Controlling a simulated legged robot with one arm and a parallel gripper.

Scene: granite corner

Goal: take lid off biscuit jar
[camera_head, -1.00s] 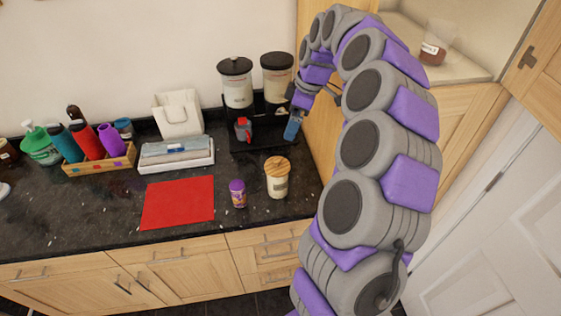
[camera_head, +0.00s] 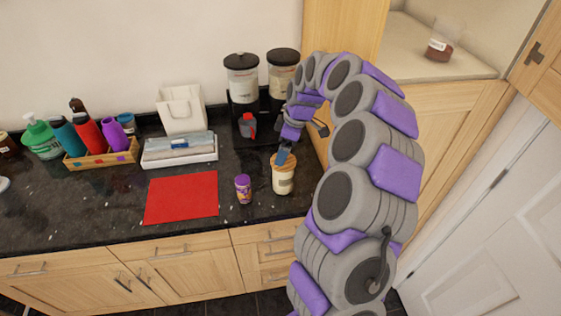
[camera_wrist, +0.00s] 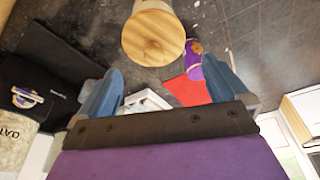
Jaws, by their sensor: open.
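The biscuit jar (camera_head: 283,182) stands upright on the dark counter, pale with a round wooden lid (camera_head: 288,161) on top. In the wrist view the wooden lid (camera_wrist: 153,38) shows at the top centre, with the jar body (camera_wrist: 152,5) beyond it. My gripper (camera_head: 284,152) is just above the lid in the head view and covers part of it. In the wrist view my gripper's two blue fingers (camera_wrist: 165,88) are spread apart with nothing between them. The lid is beyond the fingertips, and I cannot tell whether a finger touches it.
A small purple jar (camera_head: 243,188) stands left of the biscuit jar, and a red mat (camera_head: 181,197) lies further left with bare space on it. Two black-lidded dispensers (camera_head: 242,82) stand behind. A wooden cabinet side rises close on the right.

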